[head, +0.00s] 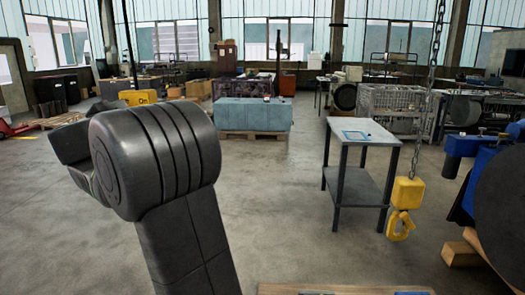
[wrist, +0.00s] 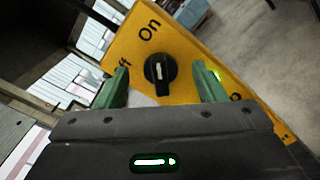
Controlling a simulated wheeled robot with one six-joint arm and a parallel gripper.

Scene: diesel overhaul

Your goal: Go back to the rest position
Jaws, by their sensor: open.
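In the wrist view my gripper (wrist: 160,88) is open, with its two green fingers apart. A black rotary knob (wrist: 160,71) on a yellow panel (wrist: 190,45) shows between the fingers, and I see no finger touching it. The panel carries the words "On" and "Off", the second partly hidden by a finger.
A yellow hoist hook (head: 400,222) hangs on a chain at the right. A small grey table (head: 363,135) stands left of it. A blue-covered block (head: 252,114) sits on a pallet farther back. A blue machine (head: 465,146) is at the right edge. The middle floor is clear.

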